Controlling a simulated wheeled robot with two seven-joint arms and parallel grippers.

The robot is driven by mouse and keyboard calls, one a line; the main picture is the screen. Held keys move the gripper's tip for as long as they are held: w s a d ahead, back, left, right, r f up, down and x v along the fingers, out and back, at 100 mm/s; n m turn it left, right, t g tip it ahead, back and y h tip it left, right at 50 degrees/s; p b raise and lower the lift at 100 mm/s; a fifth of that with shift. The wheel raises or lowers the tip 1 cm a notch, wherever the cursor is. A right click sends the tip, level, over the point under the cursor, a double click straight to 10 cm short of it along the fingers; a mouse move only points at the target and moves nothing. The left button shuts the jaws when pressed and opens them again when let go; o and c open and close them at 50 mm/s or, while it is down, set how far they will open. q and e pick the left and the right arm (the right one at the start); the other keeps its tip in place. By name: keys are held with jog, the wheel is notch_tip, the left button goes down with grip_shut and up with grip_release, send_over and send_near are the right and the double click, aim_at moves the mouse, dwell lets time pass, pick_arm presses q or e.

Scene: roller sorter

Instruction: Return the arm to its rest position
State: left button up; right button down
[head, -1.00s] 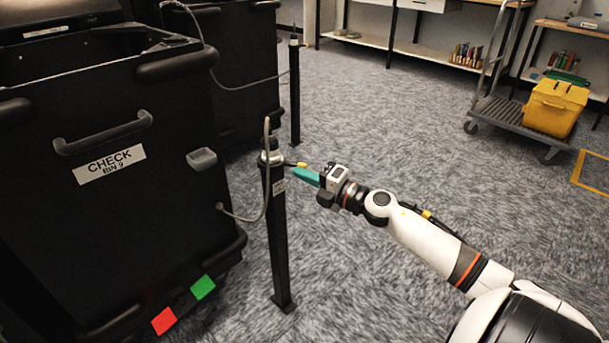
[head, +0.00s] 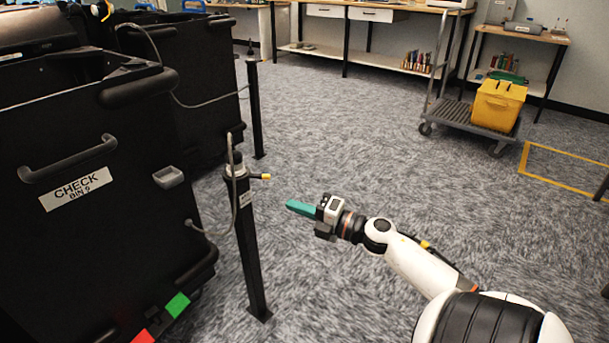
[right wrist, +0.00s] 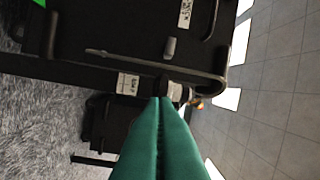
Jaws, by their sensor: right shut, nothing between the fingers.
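My right gripper (head: 302,208) has green fingers and is shut with nothing between them. It is held over the carpet, to the right of a black post (head: 248,230) and apart from it. My white right arm reaches in from the lower right of the head view. In the right wrist view the green fingers (right wrist: 165,130) lie together, pointing toward the post top and the dark bin. The post has a small yellow-tipped piece (head: 262,176) sticking out to the right near its top. My left gripper is not in view.
A black bin labelled CHECK BIN 9 (head: 100,215) stands at the left, with a grey cable running to the post. A second post (head: 254,110) stands farther back. A cart (head: 455,113) with a yellow box (head: 497,105) is at the back right. Open carpet fills the middle.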

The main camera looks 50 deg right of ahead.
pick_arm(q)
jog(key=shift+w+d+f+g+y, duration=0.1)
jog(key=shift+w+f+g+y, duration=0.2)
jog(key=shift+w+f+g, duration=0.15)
pick_arm(e)
jog(key=shift+s+d, duration=0.25)
jog(key=shift+s, duration=0.45)
jog(key=shift+f, duration=0.1)
